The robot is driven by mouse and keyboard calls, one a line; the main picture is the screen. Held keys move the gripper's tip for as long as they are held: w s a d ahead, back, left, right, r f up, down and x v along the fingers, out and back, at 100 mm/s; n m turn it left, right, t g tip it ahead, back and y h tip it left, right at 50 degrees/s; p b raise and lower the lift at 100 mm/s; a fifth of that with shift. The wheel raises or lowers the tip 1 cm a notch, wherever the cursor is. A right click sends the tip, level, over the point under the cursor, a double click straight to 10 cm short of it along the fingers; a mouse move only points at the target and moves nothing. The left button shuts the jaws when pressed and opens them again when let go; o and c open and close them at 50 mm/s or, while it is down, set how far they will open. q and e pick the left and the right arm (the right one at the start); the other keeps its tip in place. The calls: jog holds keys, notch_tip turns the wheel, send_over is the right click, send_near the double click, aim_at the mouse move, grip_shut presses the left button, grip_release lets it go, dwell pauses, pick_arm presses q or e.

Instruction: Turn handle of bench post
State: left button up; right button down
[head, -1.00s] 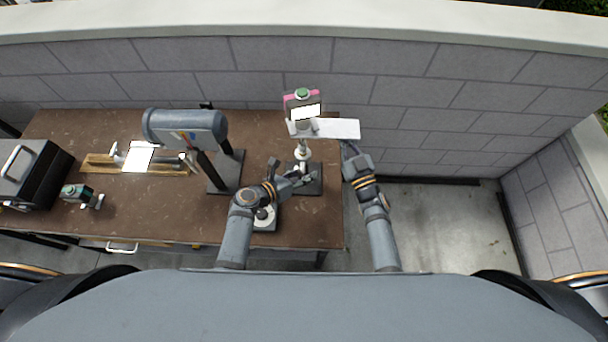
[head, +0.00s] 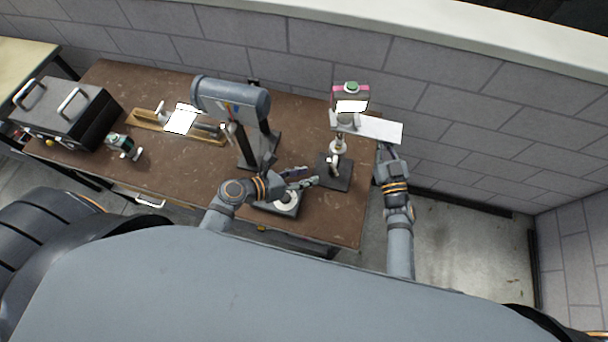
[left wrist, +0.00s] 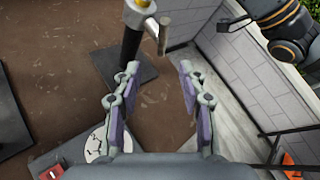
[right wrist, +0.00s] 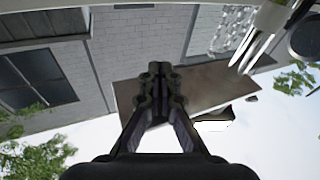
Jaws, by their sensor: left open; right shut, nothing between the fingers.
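The bench post is a slim upright on a dark square base (head: 341,183) near the right end of the brown bench. In the left wrist view it shows as a black post (left wrist: 131,47) with a pale collar and a short rod-like handle (left wrist: 164,36) sticking out to the right. My left gripper (head: 312,175) is open and empty, low and just left of the post's base. In the left wrist view the open fingers (left wrist: 158,78) point toward the post, apart from its handle. My right gripper (head: 383,149) is shut and empty, right of the post; its fingers (right wrist: 158,90) meet in the right wrist view.
A pink-edged screen device (head: 350,98) and a white plate (head: 382,130) sit above the post. A grey cylinder machine (head: 231,99) stands left of it. A pale round item on a base (head: 288,203) is below my left gripper. A block wall closes the back.

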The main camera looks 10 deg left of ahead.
pick_arm(q)
jog(key=shift+c, duration=0.3)
jog(key=shift+r, duration=0.1)
jog(key=shift+c, duration=1.1)
jog(key=w+r+m+g, duration=0.1)
jog(key=m, duration=0.1)
jog(key=w+d+r+m+g, duration=0.1)
jog(key=m, duration=0.1)
jog(key=w+r+m+g, duration=0.1)
jog(key=m, duration=0.1)
jog(key=shift+w+d+r+g+h, duration=0.25)
jog(key=shift+d+g+h, duration=0.1)
jog(key=shift+g+h, duration=0.05)
grip_shut()
jog(key=m+g+y, duration=0.3)
jog(key=m+g, duration=0.1)
jog(key=m, duration=0.1)
send_near(334, 163)
jog(key=shift+y, duration=0.3)
jog(key=shift+s+d+f, duration=0.1)
jog(key=shift+d+f, duration=0.2)
jog(key=shift+f, duration=0.6)
jog(key=shift+s+d+f, duration=0.1)
jog(key=shift+d+f, duration=0.2)
jog(key=shift+f, duration=0.6)
jog(key=shift+s+d+f, duration=0.15)
jog(key=shift+d+f, duration=0.15)
jog(key=shift+f, duration=0.55)
